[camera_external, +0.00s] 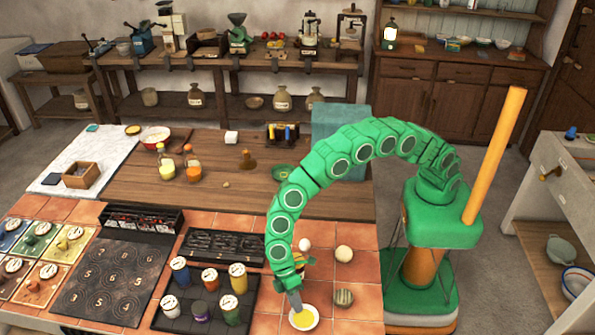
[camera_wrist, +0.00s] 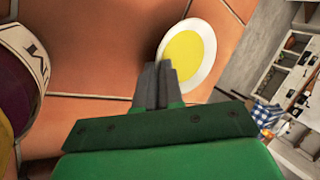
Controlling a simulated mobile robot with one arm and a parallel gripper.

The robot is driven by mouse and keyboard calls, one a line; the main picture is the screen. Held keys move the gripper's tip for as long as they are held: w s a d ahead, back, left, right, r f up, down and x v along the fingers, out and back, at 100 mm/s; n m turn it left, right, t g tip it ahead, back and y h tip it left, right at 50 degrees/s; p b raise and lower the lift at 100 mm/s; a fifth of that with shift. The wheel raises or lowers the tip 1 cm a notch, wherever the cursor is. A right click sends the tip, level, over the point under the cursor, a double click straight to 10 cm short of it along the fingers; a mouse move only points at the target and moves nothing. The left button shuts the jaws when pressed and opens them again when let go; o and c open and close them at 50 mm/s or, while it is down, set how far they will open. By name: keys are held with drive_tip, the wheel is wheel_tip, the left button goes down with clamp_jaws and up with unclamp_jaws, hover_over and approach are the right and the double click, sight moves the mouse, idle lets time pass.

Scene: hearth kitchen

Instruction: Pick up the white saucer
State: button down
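The white saucer (camera_external: 303,318) has a yellow middle and is at the front edge of the tiled counter, right of the cups. In the wrist view the saucer (camera_wrist: 205,75) is just beyond and right of the fingertips. The fingers hide that part of the rim. Whether the saucer is clear of the tiles is hard to tell.
Several lidded cups (camera_external: 210,280) stand on a dark tray just left of my gripper. A striped ball (camera_external: 343,297), a pale ball (camera_external: 344,254) and a white egg-like thing (camera_external: 305,244) lie nearby. Bare tiles (camera_external: 365,275) are to the right.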

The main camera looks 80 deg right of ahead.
idle(0.3)
drive_tip(key=shift+r, duration=0.25)
wheel_tip(320, 180, up, 3)
drive_tip(key=shift+d+r, duration=0.1)
drive_tip(key=s+d+r, duration=0.9)
drive_tip(key=s, duration=0.1)
drive_tip(key=shift+s+d+r, duration=0.15)
